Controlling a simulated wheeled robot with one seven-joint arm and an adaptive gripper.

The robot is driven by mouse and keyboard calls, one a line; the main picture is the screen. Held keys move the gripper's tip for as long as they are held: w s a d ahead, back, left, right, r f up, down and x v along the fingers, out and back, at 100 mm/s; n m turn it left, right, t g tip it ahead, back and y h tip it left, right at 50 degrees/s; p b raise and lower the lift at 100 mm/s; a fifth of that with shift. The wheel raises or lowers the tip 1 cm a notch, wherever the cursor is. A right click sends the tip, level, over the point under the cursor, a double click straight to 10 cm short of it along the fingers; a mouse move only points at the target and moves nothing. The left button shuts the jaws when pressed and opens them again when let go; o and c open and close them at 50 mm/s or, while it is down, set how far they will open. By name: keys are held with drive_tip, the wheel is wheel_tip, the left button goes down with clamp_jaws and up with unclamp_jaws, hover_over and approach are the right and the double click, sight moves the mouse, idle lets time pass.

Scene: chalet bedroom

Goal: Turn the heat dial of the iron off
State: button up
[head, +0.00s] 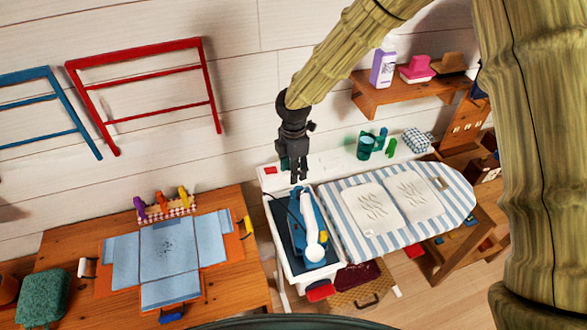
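The iron (297,217) is blue with a white handle and lies in a white-rimmed tray (287,261) at the left end of the ironing board (349,222). A small yellow part (323,237) shows at the iron's right side; I cannot tell whether it is the heat dial. A round white part sits at the near end of the handle. The dial's setting is too small to read. My gripper (298,180) is black and points down near the far end of the iron. It appears empty, and the gap between its fingers is unclear.
A wooden table (215,285) with a folded blue cloth (168,246) stands at left. Light cloths (375,208) lie on the striped board. A ledge behind holds a teal cup (365,147). A wall shelf (400,93) holds a purple-and-white bottle (384,66).

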wheel_tip(320, 180, up, 12)
idle(0.6)
drive_tip(key=shift+f, duration=0.1)
